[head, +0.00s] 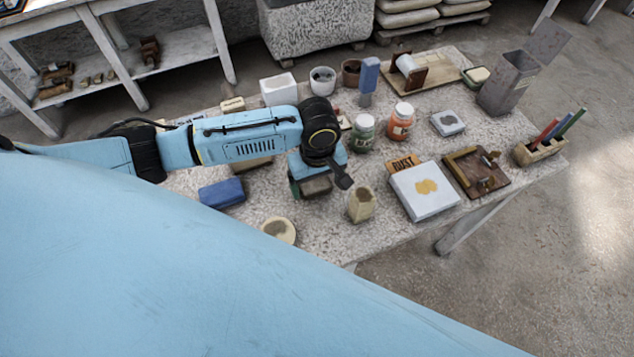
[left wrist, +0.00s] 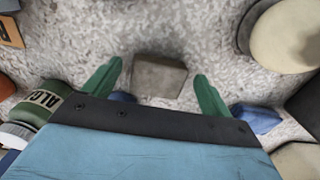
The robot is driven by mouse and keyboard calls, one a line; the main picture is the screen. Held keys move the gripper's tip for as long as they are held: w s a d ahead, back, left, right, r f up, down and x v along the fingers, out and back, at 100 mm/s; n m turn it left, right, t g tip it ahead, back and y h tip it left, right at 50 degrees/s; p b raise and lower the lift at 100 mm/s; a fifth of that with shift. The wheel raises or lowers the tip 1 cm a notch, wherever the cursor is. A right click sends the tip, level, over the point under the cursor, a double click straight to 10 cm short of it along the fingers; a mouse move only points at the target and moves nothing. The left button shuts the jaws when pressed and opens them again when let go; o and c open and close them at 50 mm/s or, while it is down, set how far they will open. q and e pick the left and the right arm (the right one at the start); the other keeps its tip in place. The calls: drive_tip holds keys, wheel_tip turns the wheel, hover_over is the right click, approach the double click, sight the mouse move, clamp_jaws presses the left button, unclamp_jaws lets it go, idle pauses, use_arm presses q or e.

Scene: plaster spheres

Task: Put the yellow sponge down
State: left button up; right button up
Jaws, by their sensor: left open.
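My left gripper (head: 313,185) is open and low over the table. The block's underside is hidden, so its exact contact with the table is hard to see. My right gripper is not in view.
A blue block (head: 222,193) and a round cream bowl (head: 279,230) lie to the left and front. The green-labelled jar (head: 363,130), orange jar (head: 401,122) and white slab (head: 424,191) stand beyond.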

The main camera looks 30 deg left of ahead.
sight(317, 187)
use_arm(q)
wheel_tip(317, 187, up, 11)
drive_tip(key=p, duration=0.1)
drive_tip(key=shift+p, duration=0.4)
drive_tip(key=shift+f, duration=0.1)
